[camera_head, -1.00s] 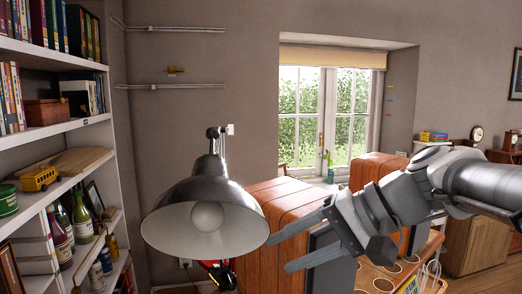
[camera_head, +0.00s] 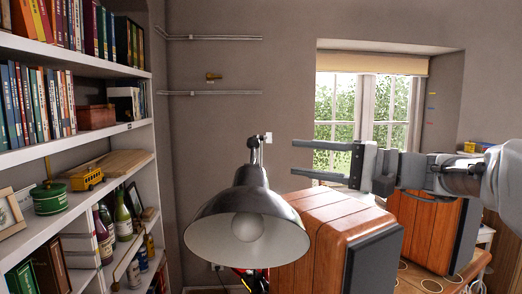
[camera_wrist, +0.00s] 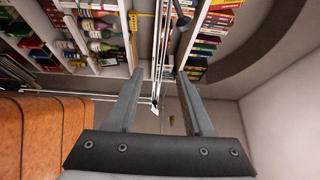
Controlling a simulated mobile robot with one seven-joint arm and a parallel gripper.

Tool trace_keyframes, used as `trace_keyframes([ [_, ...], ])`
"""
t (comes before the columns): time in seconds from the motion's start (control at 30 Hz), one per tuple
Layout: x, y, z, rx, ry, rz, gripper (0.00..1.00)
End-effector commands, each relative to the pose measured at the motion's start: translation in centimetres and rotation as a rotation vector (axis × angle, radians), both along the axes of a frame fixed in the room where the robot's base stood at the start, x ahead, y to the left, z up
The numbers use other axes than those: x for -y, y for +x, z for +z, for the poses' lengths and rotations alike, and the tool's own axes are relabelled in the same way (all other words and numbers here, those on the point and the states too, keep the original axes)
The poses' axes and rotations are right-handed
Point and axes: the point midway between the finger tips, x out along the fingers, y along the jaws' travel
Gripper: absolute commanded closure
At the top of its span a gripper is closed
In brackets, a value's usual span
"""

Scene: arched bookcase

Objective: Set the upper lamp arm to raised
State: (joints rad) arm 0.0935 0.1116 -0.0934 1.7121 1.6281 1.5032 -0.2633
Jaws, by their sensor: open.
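The desk lamp has a dark metal shade (camera_head: 248,222) that opens toward me with a pale bulb inside. A dark joint (camera_head: 256,142) stands above and behind the shade; most of the lamp arm is hidden behind it. My gripper (camera_head: 296,157) is open and empty, to the right of that joint and at about its height, fingers pointing left. It looks apart from the lamp. In the wrist view my gripper (camera_wrist: 155,100) shows spread fingers with thin parallel rods beyond them; I cannot tell whether these are the lamp arm.
Wall rails (camera_head: 212,93) are behind the lamp. A large wooden box (camera_head: 325,225) stands right of the shade, below my gripper. A window (camera_head: 365,110) is behind.

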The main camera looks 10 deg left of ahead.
Motion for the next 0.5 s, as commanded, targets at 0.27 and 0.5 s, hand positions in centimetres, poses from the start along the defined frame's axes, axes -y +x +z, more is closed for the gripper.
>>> trace_keyframes([
  [0.27, -6.0, 1.6, 0.3, -0.001, -0.001, 0.003, 0.48],
  [0.5, -9.3, 2.6, 0.3, -0.001, -0.001, 0.000, 0.48],
])
